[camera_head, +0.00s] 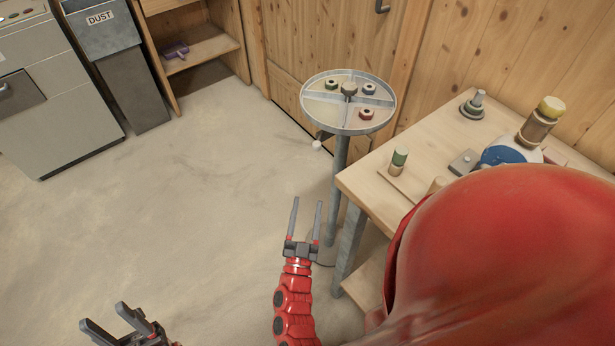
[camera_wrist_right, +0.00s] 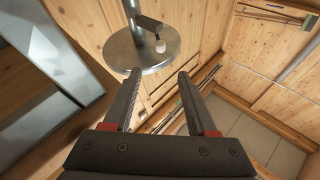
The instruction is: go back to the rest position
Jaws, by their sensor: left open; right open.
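My left gripper (camera_head: 104,314) is open and empty at the bottom left of the head view, above the bare floor. My right gripper (camera_head: 306,202) is open and empty, in front of the round metal stand and left of the wooden table. In the right wrist view my right gripper's two fingers (camera_wrist_right: 157,82) are apart with nothing between them. The stand's round tray (camera_head: 322,108) has dividers and holds several small nut-like parts. A round metal part of the stand (camera_wrist_right: 150,58) shows beyond the fingers in the wrist view, apart from them.
The wooden table (camera_head: 364,184) at the right bears a green-topped cylinder (camera_head: 399,157), a yellow-capped bottle (camera_head: 540,122) and a metal stepped part (camera_head: 474,104). A DUST bin (camera_head: 130,80) and wooden shelf (camera_head: 203,50) stand at the back left. The floor between is clear.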

